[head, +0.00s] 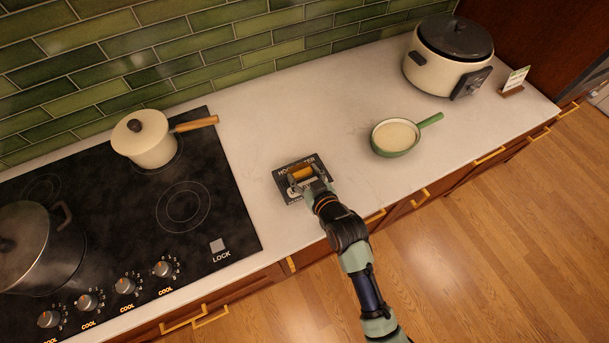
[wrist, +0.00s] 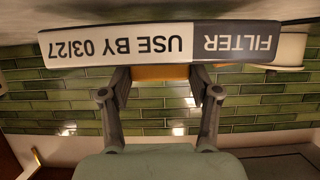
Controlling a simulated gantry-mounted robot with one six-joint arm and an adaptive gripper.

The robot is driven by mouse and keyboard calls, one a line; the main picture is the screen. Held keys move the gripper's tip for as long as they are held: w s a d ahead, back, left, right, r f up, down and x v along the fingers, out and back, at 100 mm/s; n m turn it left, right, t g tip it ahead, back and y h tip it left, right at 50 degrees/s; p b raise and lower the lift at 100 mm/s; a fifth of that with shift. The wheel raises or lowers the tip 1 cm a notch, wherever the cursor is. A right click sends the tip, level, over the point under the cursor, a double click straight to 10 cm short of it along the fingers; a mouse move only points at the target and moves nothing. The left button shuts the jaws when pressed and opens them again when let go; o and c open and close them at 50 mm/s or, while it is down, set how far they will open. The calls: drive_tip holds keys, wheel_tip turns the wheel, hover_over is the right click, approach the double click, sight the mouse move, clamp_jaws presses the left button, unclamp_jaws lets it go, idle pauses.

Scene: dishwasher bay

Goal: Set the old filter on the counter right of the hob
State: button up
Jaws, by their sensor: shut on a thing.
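The old filter (head: 302,172) has an amber body and sits at my gripper, over a dark printed mat (head: 284,185) on the counter right of the hob. In the wrist view the filter's label (wrist: 150,44) reads "FILTER USE BY 03/27", upside down, on a white and grey end. My gripper (head: 308,187) is shut on the filter's amber middle, a finger on each side; the fingers also show in the wrist view (wrist: 160,82). Whether the filter touches the mat or hangs just above it I cannot tell. The gripper hides part of the mat.
The black hob (head: 215,180) with a cream saucepan (head: 150,150) and a dark pot (head: 35,255) lies left. A green pan (head: 398,140), a cooker (head: 445,60) and a small sign (head: 515,80) stand right. Counter (head: 265,125) behind the mat is clear.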

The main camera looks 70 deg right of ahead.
drive_tip(key=shift+s+a+f+b, duration=0.1)
drive_tip(key=shift+f+b, duration=0.25)
drive_tip(key=shift+f, duration=0.45)
drive_tip(key=o, duration=1.3)
drive_tip(key=shift+f, duration=0.2)
drive_tip(key=shift+s+a+r+p, duration=0.2)
drive_tip(key=shift+r+p, duration=0.05)
drive_tip(key=shift+r, duration=0.3)
drive_tip(key=shift+s+a+r+p, duration=0.15)
drive_tip(key=shift+r+p, duration=0.05)
drive_tip(key=shift+r, duration=0.3)
drive_tip(key=p+v, duration=0.1)
drive_tip(key=v, duration=0.9)
drive_tip(key=shift+s+a+r, duration=0.2)
drive_tip(key=shift+a+r, duration=0.05)
drive_tip(key=shift+r, duration=0.05)
